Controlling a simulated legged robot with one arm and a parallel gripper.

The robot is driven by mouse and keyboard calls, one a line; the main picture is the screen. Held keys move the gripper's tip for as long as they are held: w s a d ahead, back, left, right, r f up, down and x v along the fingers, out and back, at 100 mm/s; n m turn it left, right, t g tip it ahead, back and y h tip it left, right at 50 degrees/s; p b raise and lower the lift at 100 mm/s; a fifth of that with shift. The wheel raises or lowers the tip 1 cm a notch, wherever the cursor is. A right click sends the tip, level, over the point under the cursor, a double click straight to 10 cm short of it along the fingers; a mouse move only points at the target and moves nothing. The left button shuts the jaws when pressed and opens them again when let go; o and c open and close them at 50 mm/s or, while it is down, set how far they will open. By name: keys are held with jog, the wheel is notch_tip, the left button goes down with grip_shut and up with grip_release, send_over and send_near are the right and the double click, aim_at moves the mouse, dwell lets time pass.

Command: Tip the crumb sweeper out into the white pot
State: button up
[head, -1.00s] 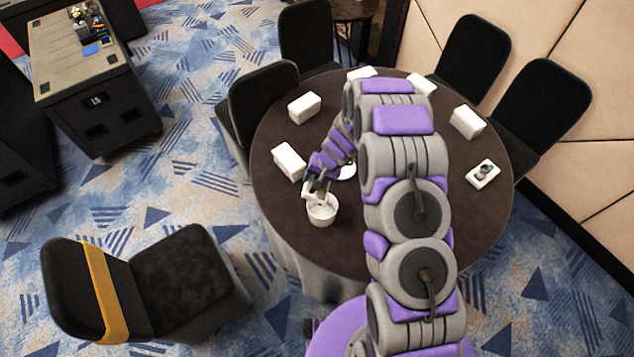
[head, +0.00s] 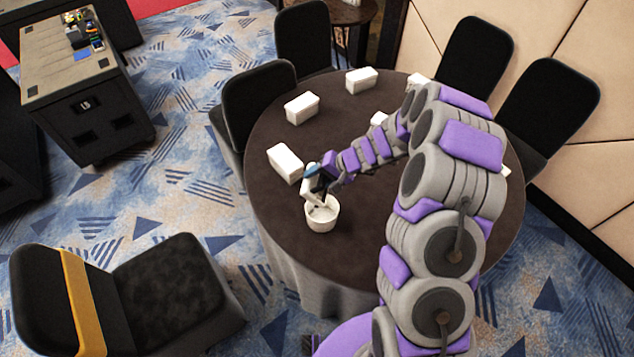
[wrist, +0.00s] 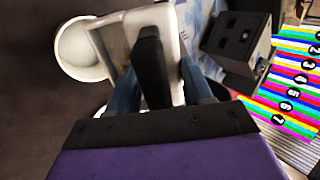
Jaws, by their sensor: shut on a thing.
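The white pot (head: 323,219) stands on the round dark table at its front left. It also shows in the wrist view (wrist: 78,50), at the upper left. My gripper (head: 314,187) is just above the pot and shut on the crumb sweeper (head: 309,187). The crumb sweeper is white and steeply tilted, with its lower end at the pot's rim. In the wrist view the crumb sweeper (wrist: 118,30) fills the top middle, beside and partly over the pot. I cannot tell whether anything is falling from it, and the inside of the pot is partly hidden.
White boxes (head: 285,162) stand around the round table (head: 275,230), one close behind my gripper. Black chairs (head: 262,100) surround the table. A dark case (head: 90,100) stands far left. The table's front is clear. My arm hides its right part.

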jog(key=d+f+y+b, duration=0.1)
jog(key=y+b, duration=0.1)
jog(key=d+f+y+b, duration=0.1)
jog(key=y+b, duration=0.1)
jog(key=b, duration=0.1)
jog(key=shift+s+d+f+t, duration=0.15)
jog(key=shift+s+f+t, duration=0.05)
jog(key=shift+t, duration=0.2)
jog(key=shift+s+d+f+t+y+b, duration=0.1)
jog(key=shift+d+f+t+y+b, duration=0.4)
jog(key=shift+y+b, duration=1.35)
jog(key=shift+s+d+f+t+y+b, duration=0.15)
jog(key=shift+d+f+t+y+b, duration=0.35)
jog(key=shift+y+b, duration=1.3)
jog(key=shift+s+d+f+t+y+b, duration=0.1)
jog(key=shift+d+f+t+y+b, duration=0.45)
jog(key=shift+y+b, duration=1.25)
jog(key=shift+r, duration=0.1)
